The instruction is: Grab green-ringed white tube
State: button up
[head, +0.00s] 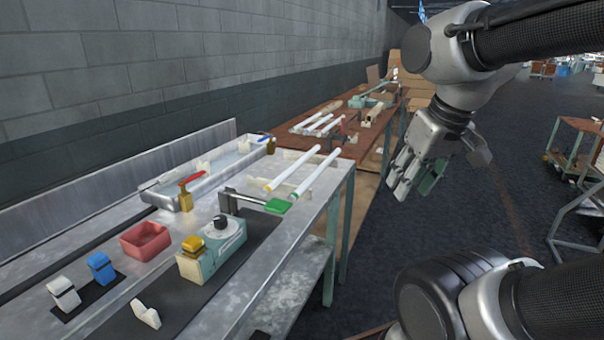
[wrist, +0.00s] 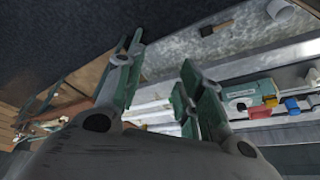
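The green-ringed white tube (head: 318,172) lies slantwise at the right end of the metal bench, its green band at the near end beside a green block (head: 278,205). A similar white tube with a yellow band (head: 292,167) lies parallel to its left. My gripper (head: 416,187) hangs in the air to the right of the bench, apart from both tubes. In the wrist view my gripper (wrist: 162,62) has its fingers spread, with nothing held. Pale strips show beyond the fingers there, but I cannot tell which are the tubes.
The metal bench (head: 262,285) also holds a teal device with a black knob (head: 221,222), a red bin (head: 146,240), and a metal tray (head: 164,201). A brown table (head: 320,141) behind carries more white tubes. Dark floor lies open right of the bench.

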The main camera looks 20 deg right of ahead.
aim_at(293, 198)
jog(key=z, duration=0.35)
jog(key=i+l+u, duration=0.2)
jog(key=i+l, duration=0.15)
jog(key=i+l+u, duration=0.2)
jog(key=l, duration=0.35)
jog(key=i, duration=0.1)
